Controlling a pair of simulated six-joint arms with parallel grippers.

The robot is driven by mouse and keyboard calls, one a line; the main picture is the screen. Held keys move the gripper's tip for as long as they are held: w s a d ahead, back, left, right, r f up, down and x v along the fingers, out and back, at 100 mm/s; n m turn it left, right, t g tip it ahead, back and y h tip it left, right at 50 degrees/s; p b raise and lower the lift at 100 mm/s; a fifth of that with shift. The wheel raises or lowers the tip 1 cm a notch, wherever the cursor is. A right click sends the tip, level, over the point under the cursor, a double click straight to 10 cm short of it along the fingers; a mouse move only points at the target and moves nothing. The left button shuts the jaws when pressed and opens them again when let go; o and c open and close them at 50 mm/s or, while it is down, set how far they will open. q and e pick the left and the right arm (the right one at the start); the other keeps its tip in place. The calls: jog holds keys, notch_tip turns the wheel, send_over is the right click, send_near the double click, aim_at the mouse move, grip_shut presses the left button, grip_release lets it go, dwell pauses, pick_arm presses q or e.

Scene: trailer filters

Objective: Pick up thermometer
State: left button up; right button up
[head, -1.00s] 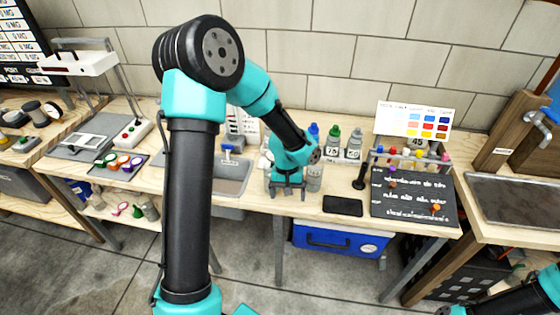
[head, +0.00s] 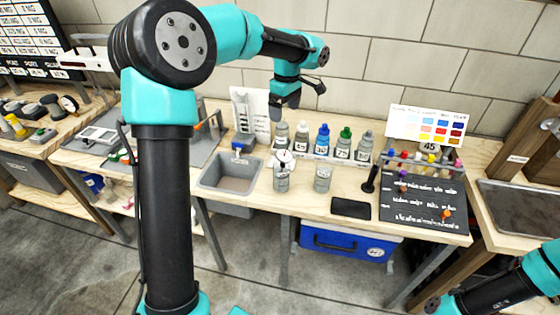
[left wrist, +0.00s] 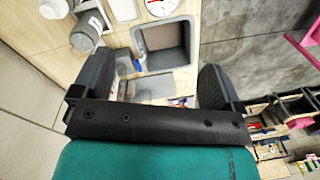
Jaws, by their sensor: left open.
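A small round white dial (head: 284,159), which looks like the thermometer, sits at the top of a grey canister (head: 281,181) on the bench. It also shows at the top edge of the left wrist view (left wrist: 160,6), with a red mark on its face. My left gripper (head: 285,100) is open and empty, raised above the bottles behind the dial. Its two spread fingers show in the left wrist view (left wrist: 155,68), with nothing between them. Part of my right arm shows at the lower right, but its gripper is out of view.
A grey sink (head: 230,175) is left of the dial. A second grey canister (head: 322,179) is to its right. Several bottles, including a blue-capped one (head: 322,141), stand behind. A black pad (head: 351,208) and marker board (head: 425,200) lie further right.

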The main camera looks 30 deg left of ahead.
pick_arm(q)
jog(key=shift+f, duration=0.15)
send_over(283, 154)
jog(key=f, duration=1.1)
jog(key=shift+w+a, duration=0.15)
jog(key=shift+w, duration=0.15)
jog(key=shift+f, duration=0.5)
jog(key=shift+f, duration=0.1)
jog(key=shift+s+d+f, duration=0.1)
jog(key=shift+s+f, duration=0.05)
jog(key=shift+f, duration=1.1)
jog(key=shift+s+d+f, duration=0.1)
jog(key=shift+s+f, duration=0.05)
jog(key=shift+f, duration=1.05)
jog(key=shift+c, duration=0.3)
jog(key=c, duration=0.9)
jog(key=shift+r, duration=0.1)
jog(key=shift+c, duration=0.2)
